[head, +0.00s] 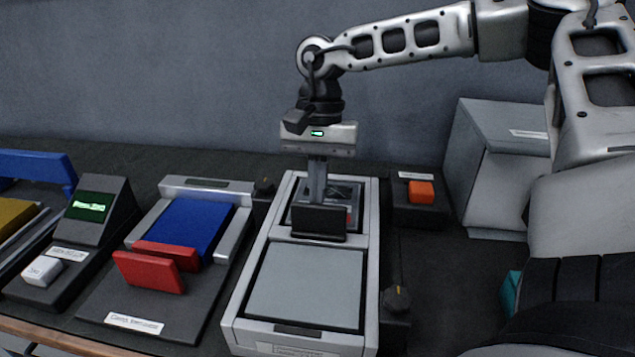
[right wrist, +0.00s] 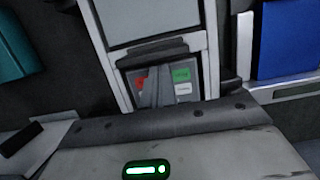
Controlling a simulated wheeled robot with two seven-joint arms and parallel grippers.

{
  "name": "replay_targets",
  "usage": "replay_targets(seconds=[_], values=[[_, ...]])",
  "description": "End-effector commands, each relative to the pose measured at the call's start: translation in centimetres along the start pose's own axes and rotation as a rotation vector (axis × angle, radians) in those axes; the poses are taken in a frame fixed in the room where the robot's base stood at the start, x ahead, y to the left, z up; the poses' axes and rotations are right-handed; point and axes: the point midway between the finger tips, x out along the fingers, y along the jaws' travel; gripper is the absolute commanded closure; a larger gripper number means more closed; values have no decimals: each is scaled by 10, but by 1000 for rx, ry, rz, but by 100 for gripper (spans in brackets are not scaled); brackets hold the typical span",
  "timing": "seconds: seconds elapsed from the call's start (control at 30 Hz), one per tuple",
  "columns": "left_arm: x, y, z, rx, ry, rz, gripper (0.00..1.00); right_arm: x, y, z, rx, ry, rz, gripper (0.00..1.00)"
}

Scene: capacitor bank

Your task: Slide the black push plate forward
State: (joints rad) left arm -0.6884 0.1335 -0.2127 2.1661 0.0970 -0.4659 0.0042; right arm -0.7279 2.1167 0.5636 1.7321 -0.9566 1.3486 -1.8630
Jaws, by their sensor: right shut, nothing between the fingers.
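The black push plate (head: 318,224) stands upright across a long light-grey frame (head: 232,318), at the far edge of a flat grey panel (head: 306,286). In the right wrist view the plate is a dark bar (right wrist: 152,50). My right gripper (head: 317,198) points straight down over the frame, shut and empty. Its fingertips end at the plate's top edge, seemingly on the far side; I cannot tell whether they touch. In the right wrist view the fingers (right wrist: 156,84) overlap the recess, where a green label (right wrist: 181,74) and a red patch show. My left gripper is out of view.
Left of the frame are a blue slab with red blocks (head: 150,271) and a console with a green display (head: 90,207). Right are an orange button (head: 421,191), a black knob (head: 397,298) and a grey box (head: 500,170). A wall stands behind.

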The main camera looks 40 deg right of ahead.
Motion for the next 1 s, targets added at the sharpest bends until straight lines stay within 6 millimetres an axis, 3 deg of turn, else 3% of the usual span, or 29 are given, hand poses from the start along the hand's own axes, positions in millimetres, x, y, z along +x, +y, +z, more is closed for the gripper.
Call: replay_targets(seconds=[0.2, 0.37, 0.53, 0.83, 1.0], values=[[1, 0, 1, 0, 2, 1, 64, 1, 0, 1, -1, 0, 0, 100], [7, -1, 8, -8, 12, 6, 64, 8, 0, 20, -5, 1, 0, 100], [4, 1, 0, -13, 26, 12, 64, 7, 0, 28, -1, -2, 1, 100], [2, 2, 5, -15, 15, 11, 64, 7, 1, 27, 0, -6, 2, 100], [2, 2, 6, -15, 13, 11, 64, 2, 11, 7, 18, -2, -5, 100]])
